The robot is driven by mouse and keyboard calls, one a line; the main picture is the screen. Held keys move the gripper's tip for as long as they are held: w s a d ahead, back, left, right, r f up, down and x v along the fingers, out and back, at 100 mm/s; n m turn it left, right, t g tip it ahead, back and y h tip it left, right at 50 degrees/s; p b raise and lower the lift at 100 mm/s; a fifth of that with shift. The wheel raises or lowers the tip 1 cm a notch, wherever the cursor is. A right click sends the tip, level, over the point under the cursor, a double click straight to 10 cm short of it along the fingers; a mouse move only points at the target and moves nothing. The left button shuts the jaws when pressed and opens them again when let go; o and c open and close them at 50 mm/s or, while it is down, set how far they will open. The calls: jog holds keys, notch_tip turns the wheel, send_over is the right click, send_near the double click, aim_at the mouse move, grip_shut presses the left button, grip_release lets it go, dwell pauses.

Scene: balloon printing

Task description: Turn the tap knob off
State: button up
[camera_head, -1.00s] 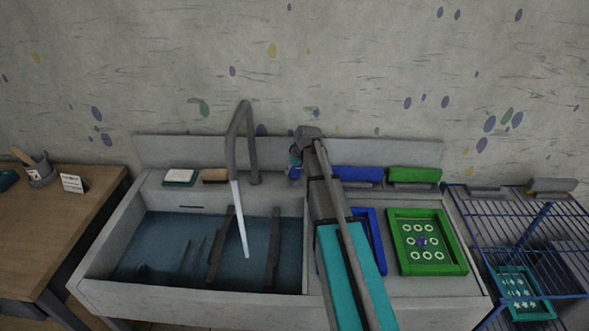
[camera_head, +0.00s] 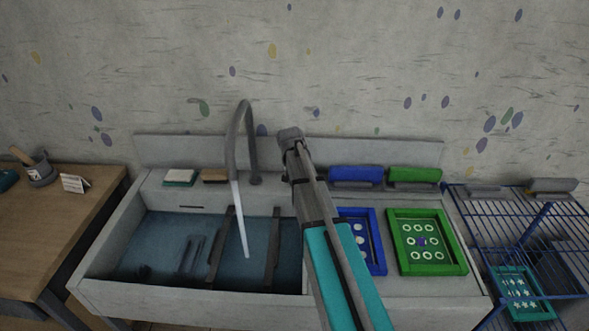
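The grey tap (camera_head: 241,130) arches over the sink at its back edge. A pale stream of water (camera_head: 239,220) runs from its spout into the basin (camera_head: 150,225), which holds blue-looking water. My arm reaches up from the bottom, and its end, my gripper (camera_head: 290,137), is just right of the tap at the back ledge. The fingers face away and are hidden, so I cannot tell whether they are open or shut. The tap knob is not visible; my gripper and arm cover the ledge to the right of the tap.
A blue frame (camera_head: 376,262) and a green frame (camera_head: 458,262) lie on the right counter, with blue (camera_head: 355,174) and green (camera_head: 414,175) blocks behind. A sponge (camera_head: 215,175) and a soap-like block (camera_head: 180,176) sit left of the tap. A wire rack (camera_head: 560,245) stands right.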

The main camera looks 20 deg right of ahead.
jog(key=m+g+h, duration=0.1)
jog(key=m, duration=0.2)
jog(key=shift+m, duration=0.3)
jog(key=shift+m+g+h, duration=0.3)
jog(key=shift+m+g, duration=0.4)
jog(key=shift+m, duration=1.1)
jog(key=o, duration=1)
jog(key=shift+n, duration=0.3)
